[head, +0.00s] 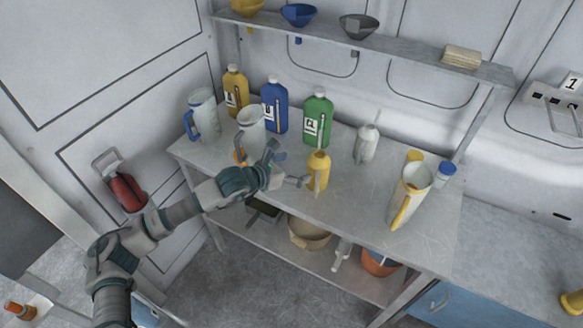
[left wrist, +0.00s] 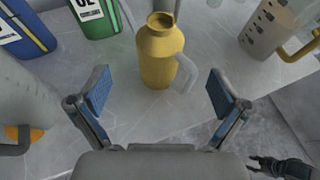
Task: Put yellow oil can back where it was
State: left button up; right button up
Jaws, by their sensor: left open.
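The yellow oil can (head: 319,171) stands upright on the grey metal table (head: 345,205), near its front edge. In the left wrist view the can (left wrist: 160,55) stands ahead of the fingers, its pale handle on the right. My left gripper (head: 287,168) reaches in from the left, just left of the can. Its fingers (left wrist: 158,95) are spread wide with nothing between them; the can is beyond the tips. A dark gripper, apparently my right one (left wrist: 278,166), shows small at the lower right of the left wrist view; its jaws are unclear. It is not in the head view.
Yellow (head: 235,92), blue (head: 274,106) and green (head: 318,118) bottles line the back. A grey pitcher (head: 251,130) stands close behind my left wrist. A pale oil can (head: 367,145) and a yellow-handled jug (head: 411,193) stand to the right. Free tabletop lies right of the yellow can.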

pick_arm(q)
jog(key=shift+v, duration=0.75)
pick_arm(e)
jog(key=shift+w+r, duration=0.3)
jog(key=shift+w, duration=0.1)
pick_arm(q)
jog(key=shift+d, duration=0.1)
